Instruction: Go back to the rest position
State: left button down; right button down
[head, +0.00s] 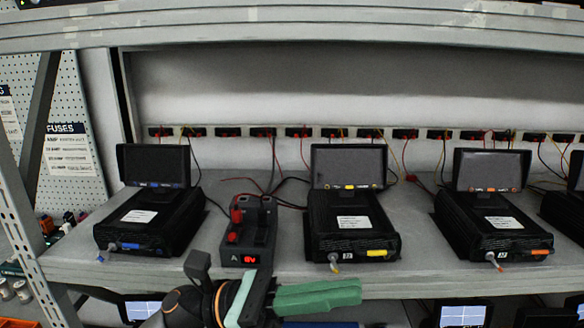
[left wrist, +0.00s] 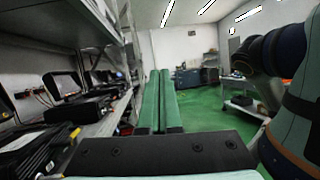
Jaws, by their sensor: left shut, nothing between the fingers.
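My left gripper (head: 318,296) is in front of the shelf edge at the bottom middle of the head view, its green fingers pointing right. In the left wrist view its two green fingers (left wrist: 160,100) lie side by side, shut with nothing between them. The fingers are below the middle black unit and apart from it. My right gripper is not in view.
Black units with screens stand on the shelf (head: 285,270): one with a blue tag (head: 155,220), one with yellow (head: 350,225), one with orange (head: 490,225). Open green floor (left wrist: 205,112) lies beyond the fingers.

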pick_arm(q)
jog(key=w+a+f+m+t+y, duration=0.4)
jog(key=f+m+t, duration=0.4)
jog(key=m, duration=0.2)
jog(key=w+a+f+m+t+y, duration=0.35)
jog(key=f+m+t, duration=0.35)
jog(key=m, duration=0.4)
jog(key=w+a+f+m+t+y, duration=0.3)
jog(key=a+f+m+t+y, duration=0.2)
jog(key=f+m+t, duration=0.4)
jog(key=s+a+f+n+g+y, duration=0.3)
jog(key=s+f, duration=0.6)
jog(key=f, duration=0.3)
jog(key=s+a+f+n+g+y, duration=0.4)
jog(key=s+a+f+n+g, duration=0.2)
jog(key=s+f+n, duration=0.3)
notch_tip(320, 180, down, 4)
jog(key=shift+s+r+n+g, duration=0.15)
jog(key=shift+n+g, duration=0.45)
jog(key=shift+n, duration=0.1)
jog(key=shift+a, duration=0.1)
